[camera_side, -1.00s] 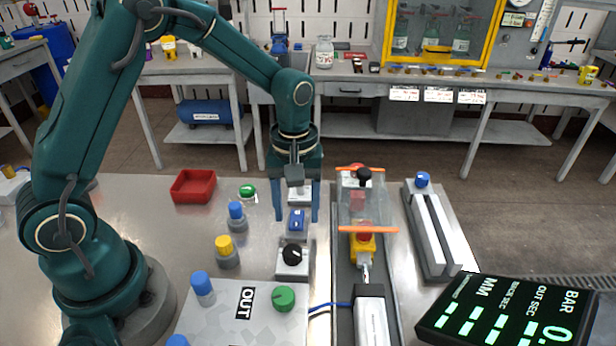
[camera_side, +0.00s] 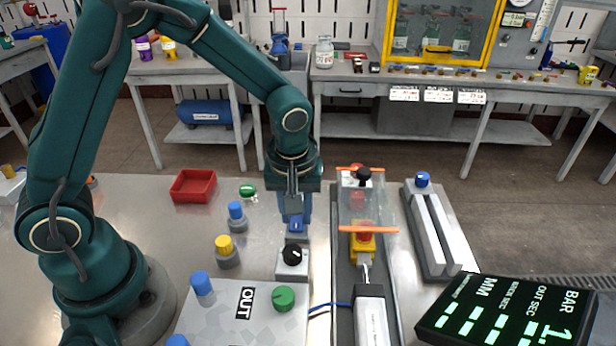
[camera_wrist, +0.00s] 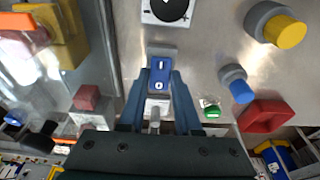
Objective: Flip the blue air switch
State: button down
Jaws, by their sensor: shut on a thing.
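The blue air switch (camera_side: 295,224) is a small blue rocker on a grey base, between the black knob and the back of the table. In the wrist view the switch (camera_wrist: 159,73) shows marks "I" and "0" on its face. My gripper (camera_side: 295,212) points down over it. In the wrist view my gripper's two blue fingers (camera_wrist: 160,88) stand on either side of the switch and are shut on it. The fingers hide part of the switch in the side view.
A black knob (camera_side: 292,255) stands just in front of the switch. A clear guard with orange edges (camera_side: 368,229) stands close to the right. Blue (camera_side: 236,212) and yellow (camera_side: 225,245) buttons stand to the left, with a red tray (camera_side: 193,186) behind. A display (camera_side: 510,315) is at front right.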

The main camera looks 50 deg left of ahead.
aim_at(296, 227)
dwell(0.3)
jog(key=c, duration=0.6)
grip_release()
jog(key=shift+s+d+r, duration=0.15)
jog(key=shift+r, duration=0.7)
jog(key=shift+s+d+r, duration=0.1)
jog(key=shift+r, duration=0.7)
jog(key=shift+s+d+r, duration=0.15)
jog(key=shift+r, duration=0.7)
